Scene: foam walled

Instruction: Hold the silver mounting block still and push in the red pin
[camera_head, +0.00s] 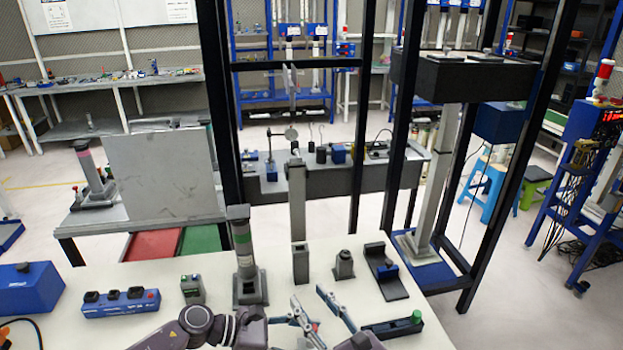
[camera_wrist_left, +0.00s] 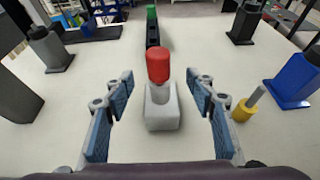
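The silver mounting block (camera_wrist_left: 163,114) stands upright on the table in the left wrist view. The red pin (camera_wrist_left: 158,66) stands upright in its top, with a short grey neck showing under the red head. My left gripper (camera_wrist_left: 159,78) is open, one blue-padded finger on each side of the block, with gaps on both sides. In the head view the block is mostly hidden by my grippers; a small red patch (camera_head: 315,325) shows between the fingers. My right gripper (camera_head: 308,295) has its fingers apart and looks empty, over the same area. It does not show in the left wrist view.
A black rail with a green knob (camera_head: 415,317) lies right of the grippers. Behind them stand a dark block (camera_head: 300,263), a grey block (camera_head: 343,265) and a banded column (camera_head: 243,250).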

